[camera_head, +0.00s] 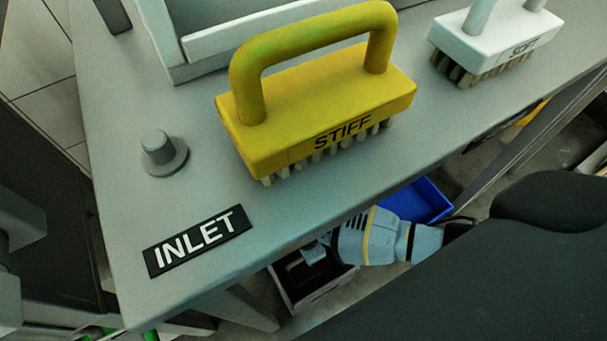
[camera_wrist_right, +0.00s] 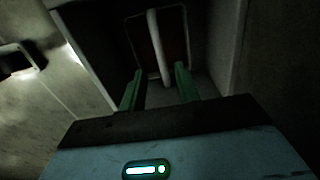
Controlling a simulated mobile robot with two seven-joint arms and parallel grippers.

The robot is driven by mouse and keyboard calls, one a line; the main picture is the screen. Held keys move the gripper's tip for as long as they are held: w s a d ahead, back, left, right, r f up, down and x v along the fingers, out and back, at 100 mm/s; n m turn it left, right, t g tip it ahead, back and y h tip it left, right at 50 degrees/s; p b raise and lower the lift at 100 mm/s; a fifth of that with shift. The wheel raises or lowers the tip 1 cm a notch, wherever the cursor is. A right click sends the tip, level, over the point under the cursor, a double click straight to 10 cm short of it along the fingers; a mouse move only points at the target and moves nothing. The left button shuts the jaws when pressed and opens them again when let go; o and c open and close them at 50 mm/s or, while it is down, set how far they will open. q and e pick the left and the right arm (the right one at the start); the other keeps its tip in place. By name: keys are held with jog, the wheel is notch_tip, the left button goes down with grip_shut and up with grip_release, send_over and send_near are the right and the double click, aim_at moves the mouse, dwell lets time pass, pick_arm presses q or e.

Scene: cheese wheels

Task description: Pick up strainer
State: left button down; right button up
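In the right wrist view, a pale upright bar (camera_wrist_right: 156,45) stands in front of a dark brownish framed panel (camera_wrist_right: 177,42) inside a box. These look like the strainer's handle and body, but the picture is too dark to be sure. My right gripper (camera_wrist_right: 160,80) is open, its two green fingers apart, with the bar's lower end between them. I cannot tell whether they touch it. In the head view my right arm reaches below the table to an open box (camera_head: 292,303); its fingers are hidden there. My left gripper is not in view.
The grey table (camera_head: 190,215) overhangs the arm. It carries a yellow STIFF brush (camera_head: 310,110), a white SOFT brush (camera_head: 490,45), a grey knob (camera_head: 160,150) and an INLET label (camera_head: 197,241). A blue bin (camera_head: 418,200) is beyond the arm. The box wall (camera_wrist_right: 226,50) stands close on the right.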

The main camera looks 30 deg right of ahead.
notch_tip(320, 180, down, 2)
jog(key=shift+s+f+b, duration=0.1)
jog(key=shift+b, duration=0.45)
jog(key=shift+f, duration=0.2)
notch_tip(320, 180, down, 5)
jog(key=b, duration=0.4)
jog(key=shift+d, duration=0.15)
jog(key=shift+c, duration=0.4)
grip_shut()
dwell(0.4)
